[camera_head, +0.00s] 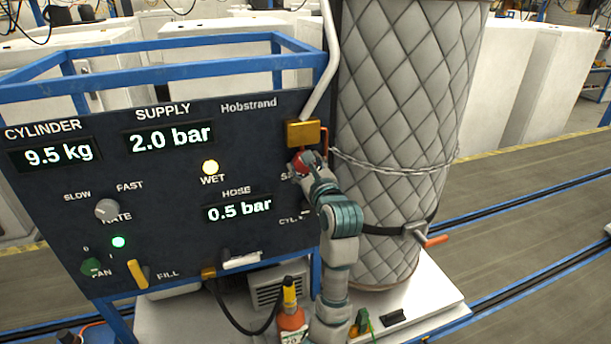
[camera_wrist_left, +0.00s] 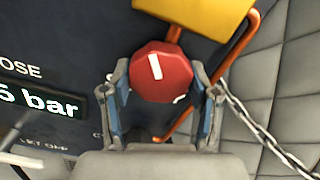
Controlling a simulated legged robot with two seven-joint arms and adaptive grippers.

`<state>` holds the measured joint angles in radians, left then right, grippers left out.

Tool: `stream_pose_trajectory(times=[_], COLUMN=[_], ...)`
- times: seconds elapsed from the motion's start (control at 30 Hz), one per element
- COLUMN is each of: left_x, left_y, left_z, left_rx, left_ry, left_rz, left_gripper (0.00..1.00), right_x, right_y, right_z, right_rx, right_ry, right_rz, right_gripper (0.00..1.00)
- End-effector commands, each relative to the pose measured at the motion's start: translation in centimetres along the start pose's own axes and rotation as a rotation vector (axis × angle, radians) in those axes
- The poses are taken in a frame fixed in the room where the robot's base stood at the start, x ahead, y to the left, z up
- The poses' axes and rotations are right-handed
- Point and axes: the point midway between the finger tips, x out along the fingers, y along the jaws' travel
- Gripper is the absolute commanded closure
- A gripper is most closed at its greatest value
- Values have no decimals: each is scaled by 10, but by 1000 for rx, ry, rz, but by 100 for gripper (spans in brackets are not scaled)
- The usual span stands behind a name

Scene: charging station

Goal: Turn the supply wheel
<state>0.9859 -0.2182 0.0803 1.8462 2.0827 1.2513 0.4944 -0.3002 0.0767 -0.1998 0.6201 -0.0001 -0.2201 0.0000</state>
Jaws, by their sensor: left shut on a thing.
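The supply wheel (camera_head: 299,163) is a small red knob at the right edge of the dark panel, below a yellow block. In the left wrist view the red wheel (camera_wrist_left: 165,82) is many-sided, with a white mark pointing up and slightly left. My left gripper (camera_head: 306,168) is at the wheel and partly hides it. In the left wrist view its two fingers (camera_wrist_left: 161,88) are shut on the wheel from left and right. The supply display (camera_head: 171,138) reads 2.0 bar. My right gripper is not in view.
The panel (camera_head: 160,215) also carries a rate knob (camera_head: 107,209), a yellow fill lever (camera_head: 137,273) and a hose display (camera_head: 240,208) reading 0.5 bar. A quilted grey cylinder (camera_head: 405,120) with a chain (camera_head: 400,168) stands close right of my arm. An orange bottle (camera_head: 291,325) stands below.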

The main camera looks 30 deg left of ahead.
Motion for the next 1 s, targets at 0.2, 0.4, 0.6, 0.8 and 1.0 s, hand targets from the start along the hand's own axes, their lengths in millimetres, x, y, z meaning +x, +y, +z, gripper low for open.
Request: stream_pose_trajectory(times=[0.2,0.4,0.6,0.8,1.0], left_x=[0,0,0,0,0], left_y=[-1,-2,-2,-3,-3], left_z=[-7,-6,-6,-4,-3], left_rx=[-207,-396,-582,-749,-877], left_ry=[8,8,7,7,7], left_rz=[-2,-1,1,3,3], left_gripper=[75,75,75,75,75], right_x=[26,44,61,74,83], right_y=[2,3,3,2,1], right_z=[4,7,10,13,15], right_rx=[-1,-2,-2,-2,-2], right_ry=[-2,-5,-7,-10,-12], right_rz=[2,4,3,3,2], right_gripper=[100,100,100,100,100])
